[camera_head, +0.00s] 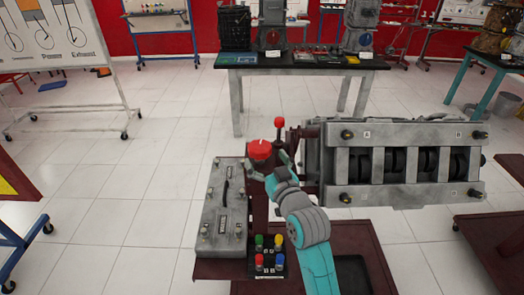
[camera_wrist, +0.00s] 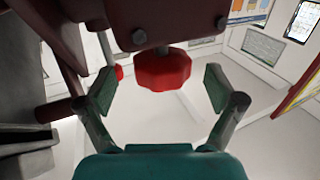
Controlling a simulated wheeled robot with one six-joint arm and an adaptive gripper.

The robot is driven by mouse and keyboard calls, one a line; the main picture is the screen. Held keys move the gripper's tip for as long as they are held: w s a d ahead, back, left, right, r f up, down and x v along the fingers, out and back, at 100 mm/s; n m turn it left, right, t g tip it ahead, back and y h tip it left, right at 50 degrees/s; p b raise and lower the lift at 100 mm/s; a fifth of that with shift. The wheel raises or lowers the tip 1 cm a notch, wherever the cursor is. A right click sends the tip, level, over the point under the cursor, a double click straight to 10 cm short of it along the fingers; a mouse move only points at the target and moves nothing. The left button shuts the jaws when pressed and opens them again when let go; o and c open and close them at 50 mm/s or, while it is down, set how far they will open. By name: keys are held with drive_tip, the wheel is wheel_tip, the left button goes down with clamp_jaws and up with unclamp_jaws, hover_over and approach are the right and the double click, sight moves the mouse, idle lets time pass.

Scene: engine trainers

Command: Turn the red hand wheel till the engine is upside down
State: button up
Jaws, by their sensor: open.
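The red hand wheel (camera_head: 260,149) sits on the dark red stand post, left of the engine. In the wrist view the scalloped wheel (camera_wrist: 163,74) hangs on a short shaft below a dark bolted housing. My gripper (camera_wrist: 160,88) is open, with one finger on each side of the wheel and a visible gap on both sides. In the head view my arm reaches up from below to the wheel, and the fingers are hard to make out. The grey engine block (camera_head: 343,136) lies horizontally on its stand. Its open side with several dark round parts faces the camera.
A red-knobbed lever (camera_head: 279,122) stands just behind the wheel; its knob also shows in the wrist view (camera_wrist: 119,72). A grey panel (camera_head: 218,205) and several coloured caps (camera_head: 261,260) sit nearby on the stand. A table (camera_head: 300,61) stands behind.

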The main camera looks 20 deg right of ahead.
sight(260, 151)
drive_tip(key=shift+w+a, duration=0.2)
drive_tip(key=shift+w, duration=1.75)
drive_tip(key=shift+c, duration=0.3)
drive_tip(key=c, duration=1.1)
